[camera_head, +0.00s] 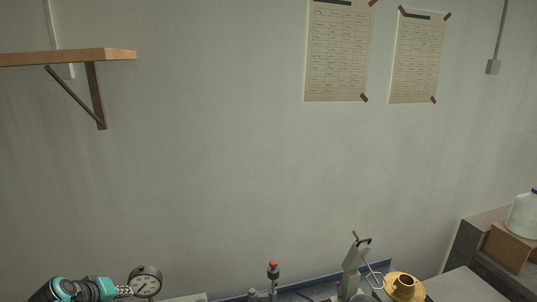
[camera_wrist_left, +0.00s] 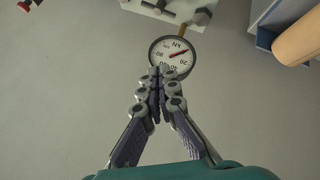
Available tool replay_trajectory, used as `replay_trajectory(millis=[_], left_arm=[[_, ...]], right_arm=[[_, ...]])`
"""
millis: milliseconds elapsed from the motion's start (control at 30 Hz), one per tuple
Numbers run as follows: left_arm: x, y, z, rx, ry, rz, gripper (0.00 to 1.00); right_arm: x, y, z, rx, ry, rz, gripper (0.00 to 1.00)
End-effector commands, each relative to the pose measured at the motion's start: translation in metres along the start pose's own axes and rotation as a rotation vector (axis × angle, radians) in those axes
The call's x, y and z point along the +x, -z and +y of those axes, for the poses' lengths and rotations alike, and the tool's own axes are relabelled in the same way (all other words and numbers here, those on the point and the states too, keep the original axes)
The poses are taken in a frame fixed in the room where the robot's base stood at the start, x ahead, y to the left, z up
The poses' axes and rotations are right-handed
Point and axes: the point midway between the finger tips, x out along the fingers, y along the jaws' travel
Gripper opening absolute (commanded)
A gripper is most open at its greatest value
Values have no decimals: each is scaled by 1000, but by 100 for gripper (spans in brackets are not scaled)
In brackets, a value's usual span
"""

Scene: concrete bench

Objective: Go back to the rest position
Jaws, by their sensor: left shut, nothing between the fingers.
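My left gripper (camera_head: 123,291) shows at the bottom left of the head view, with teal and dark arm parts behind it. In the left wrist view the left gripper (camera_wrist_left: 158,72) has its fingers together and empty. A round pressure gauge (camera_wrist_left: 172,52) with a white dial and red needle lies just beyond the fingertips in that view. The gauge (camera_head: 145,281) also shows right beside the fingertips in the head view. I cannot tell whether they touch. My right gripper is in neither view.
A wooden wall shelf (camera_head: 70,57) is at the upper left. A red-topped fitting (camera_head: 273,268), a grey lever device (camera_head: 355,262) and a brass-coloured flanged part (camera_head: 403,287) stand along the bottom. A cardboard box (camera_head: 508,248) and a jug (camera_head: 523,215) are at the right.

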Motion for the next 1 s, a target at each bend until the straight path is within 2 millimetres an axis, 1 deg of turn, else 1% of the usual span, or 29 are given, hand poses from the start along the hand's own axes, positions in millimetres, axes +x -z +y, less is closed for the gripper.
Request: replay_trajectory(millis=[33, 167, 267, 333, 367, 400, 467, 500, 567, 600, 667, 700, 767, 800, 900, 1000], left_arm=[[7, -13, 1, 15, 1, -7, 0], [17, -44, 7, 59, 9, -26, 0], [26, -74, 11, 102, 16, -43, 0], [34, -100, 14, 140, 22, -56, 0], [38, -114, 14, 160, 24, -63, 0], [44, -134, 15, 189, 28, -72, 0], [54, -166, 14, 238, 34, -86, 0], [60, -189, 13, 273, 38, -94, 0], [69, -221, 9, 323, 45, -105, 0], [74, -242, 6, 357, 49, -111, 0], [83, -274, 0, 410, 54, -119, 0], [89, -295, -5, 445, 56, -124, 0], [98, -324, -14, 497, 61, -129, 0], [104, -343, -20, 529, 63, -131, 0], [116, -381, -34, 601, 67, -134, 0], [124, -406, -45, 656, 70, -133, 0]], right_arm=[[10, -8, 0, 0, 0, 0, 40], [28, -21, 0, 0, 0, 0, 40], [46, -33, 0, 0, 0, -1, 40], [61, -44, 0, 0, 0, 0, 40], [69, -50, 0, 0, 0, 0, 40], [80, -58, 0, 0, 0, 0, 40], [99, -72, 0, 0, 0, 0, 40], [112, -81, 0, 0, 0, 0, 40], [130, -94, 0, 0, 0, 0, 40], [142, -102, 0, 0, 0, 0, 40], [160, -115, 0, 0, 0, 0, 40], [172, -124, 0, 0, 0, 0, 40], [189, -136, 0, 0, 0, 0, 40], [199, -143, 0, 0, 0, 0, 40], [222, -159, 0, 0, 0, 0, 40], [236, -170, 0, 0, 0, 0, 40]])
